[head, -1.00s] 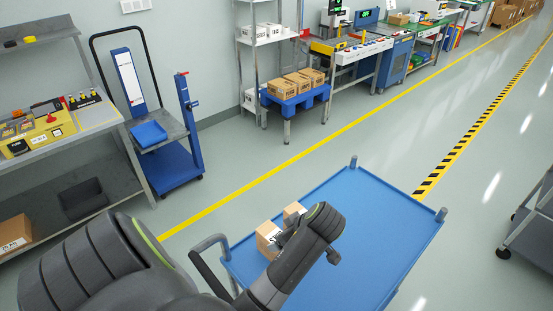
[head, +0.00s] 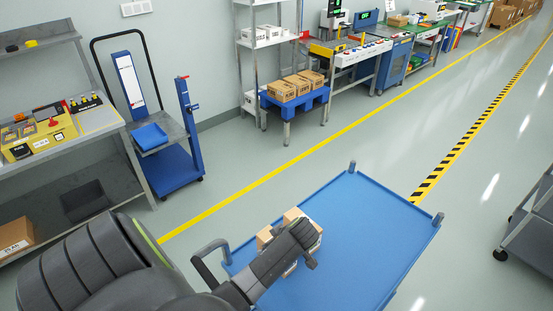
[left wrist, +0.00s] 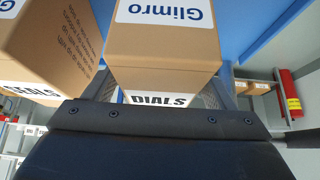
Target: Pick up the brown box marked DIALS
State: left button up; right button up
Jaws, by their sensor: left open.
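The brown box marked DIALS (left wrist: 165,52) is in the upper middle of the left wrist view, with a white "Glimro" label on top. My left gripper (left wrist: 163,88) is open, with a grey mesh finger showing at each side of this box; I cannot tell whether they touch it. My right gripper is not in view.
Both boxes stand on a blue trolley top (head: 375,225) with corner posts; its right side is bare. A blue stand (head: 296,97) with several brown boxes is farther back. A grey cart (head: 530,225) is at the right edge.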

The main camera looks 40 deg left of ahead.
pick_arm(q)
jog(key=c, duration=1.3)
